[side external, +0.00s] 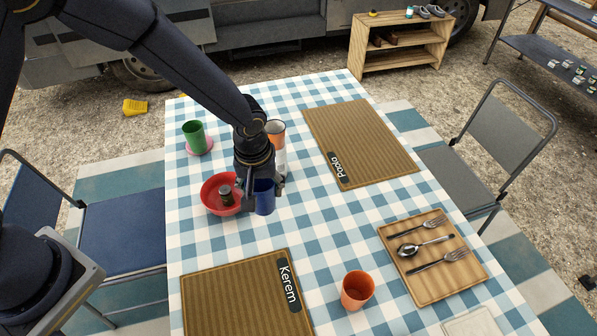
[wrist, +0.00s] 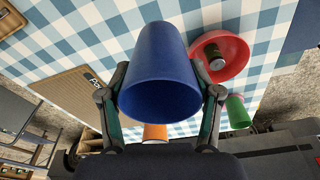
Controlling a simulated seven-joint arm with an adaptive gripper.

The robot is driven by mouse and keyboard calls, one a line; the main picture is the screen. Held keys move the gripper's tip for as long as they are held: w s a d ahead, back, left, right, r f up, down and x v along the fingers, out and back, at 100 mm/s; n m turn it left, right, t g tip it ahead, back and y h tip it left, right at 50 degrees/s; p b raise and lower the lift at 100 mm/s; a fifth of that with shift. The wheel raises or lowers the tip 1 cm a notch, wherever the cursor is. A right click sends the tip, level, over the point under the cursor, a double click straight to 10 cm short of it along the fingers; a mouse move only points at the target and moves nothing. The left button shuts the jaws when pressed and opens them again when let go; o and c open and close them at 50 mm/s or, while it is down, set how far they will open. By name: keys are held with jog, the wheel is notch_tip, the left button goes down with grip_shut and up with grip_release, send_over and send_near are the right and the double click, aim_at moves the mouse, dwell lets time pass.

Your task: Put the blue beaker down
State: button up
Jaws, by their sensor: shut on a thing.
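The blue beaker (side external: 264,198) is in my gripper (side external: 262,183), beside the red bowl on the checked tablecloth. In the wrist view the blue beaker (wrist: 160,72) fills the middle, with a finger of my gripper (wrist: 160,98) on each side of it. The gripper is shut on the beaker. In the side view the beaker looks upright and its upper part is partly hidden by the gripper. I cannot tell whether its base touches the table.
The red bowl (side external: 211,203) holds a dark jar (side external: 226,195).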

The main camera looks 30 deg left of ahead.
jog(key=s+d+m, duration=0.1)
jog(key=s+d, duration=0.6)
jog(key=d, duration=0.1)
jog(key=shift+w+d+f, duration=1.2)
jog(key=shift+w+f, duration=0.65)
jog(key=shift+f, duration=0.25)
jog(key=shift+w+d+f, duration=1.25)
jog(key=shift+w+f, duration=0.55)
jog(key=shift+f, duration=0.3)
jog(key=shift+w+d+f, duration=1.2)
jog(key=shift+w+f, duration=0.65)
jog(key=shift+f, duration=0.25)
jog(key=shift+f, duration=0.15)
jog(key=o, duration=1.1)
